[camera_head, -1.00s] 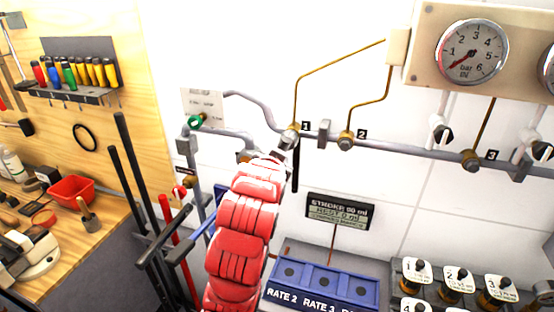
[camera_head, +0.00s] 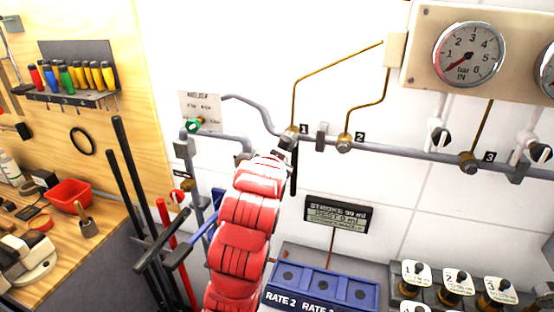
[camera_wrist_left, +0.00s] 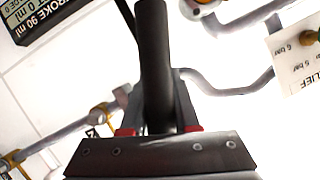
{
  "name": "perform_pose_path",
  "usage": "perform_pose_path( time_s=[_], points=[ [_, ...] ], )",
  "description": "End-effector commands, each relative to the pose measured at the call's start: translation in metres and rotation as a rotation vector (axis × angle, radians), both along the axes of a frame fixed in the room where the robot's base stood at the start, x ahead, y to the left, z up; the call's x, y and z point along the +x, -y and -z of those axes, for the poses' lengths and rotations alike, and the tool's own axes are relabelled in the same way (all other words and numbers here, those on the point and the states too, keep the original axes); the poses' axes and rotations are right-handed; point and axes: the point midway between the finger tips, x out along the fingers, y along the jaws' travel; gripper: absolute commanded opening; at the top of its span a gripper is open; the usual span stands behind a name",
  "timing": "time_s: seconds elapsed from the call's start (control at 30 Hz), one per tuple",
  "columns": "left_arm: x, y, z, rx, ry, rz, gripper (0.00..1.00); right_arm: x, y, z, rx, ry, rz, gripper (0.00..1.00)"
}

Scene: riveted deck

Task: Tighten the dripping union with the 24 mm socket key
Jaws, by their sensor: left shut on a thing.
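My left gripper (camera_head: 284,146), on the red padded arm, is up at the grey pipe beside union 1 (camera_head: 290,131). It is shut on a dark bar, which looks like the handle of the socket key (camera_head: 294,172); the bar hangs below the fingers. In the left wrist view the thick black handle (camera_wrist_left: 153,60) stands between the fingers (camera_wrist_left: 158,130). The key's socket end is hidden, so I cannot tell if it sits on a union. Union 2 (camera_head: 344,143) and union 3 (camera_head: 468,161) are further right. No drip can be made out. My right gripper is out of view.
Pressure gauges (camera_head: 468,54) hang above the pipe at right. A green valve (camera_head: 194,125) is at left. A display (camera_head: 337,214) and a blue rate rack (camera_head: 322,289) are below. Tall dark bars (camera_head: 140,200) stand left of my arm, beside the workbench (camera_head: 100,240).

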Motion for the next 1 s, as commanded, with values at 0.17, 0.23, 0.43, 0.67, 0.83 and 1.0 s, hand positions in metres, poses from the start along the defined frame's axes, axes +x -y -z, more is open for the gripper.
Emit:
perform_pose_path(
  time_s=[0.17,0.23,0.43,0.67,0.83,1.0],
  points=[
    [0.0026,0.0008,-0.0006,0.000,0.001,0.000,0.00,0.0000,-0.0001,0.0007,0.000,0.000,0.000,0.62],
    [0.0036,0.0011,-0.0005,0.000,0.001,0.000,0.00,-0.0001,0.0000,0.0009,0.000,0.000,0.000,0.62],
    [0.0061,0.0019,0.0000,0.000,-0.001,0.000,0.00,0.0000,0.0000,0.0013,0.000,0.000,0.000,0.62],
    [0.0063,0.0020,-0.0002,0.005,0.002,0.000,0.00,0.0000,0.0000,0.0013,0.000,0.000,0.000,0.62],
    [0.0055,0.0017,-0.0004,0.102,0.032,0.000,0.00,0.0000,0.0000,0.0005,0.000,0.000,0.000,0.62],
    [0.0059,0.0006,-0.0004,0.092,0.030,0.000,0.00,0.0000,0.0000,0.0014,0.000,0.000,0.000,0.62]
  ],
)
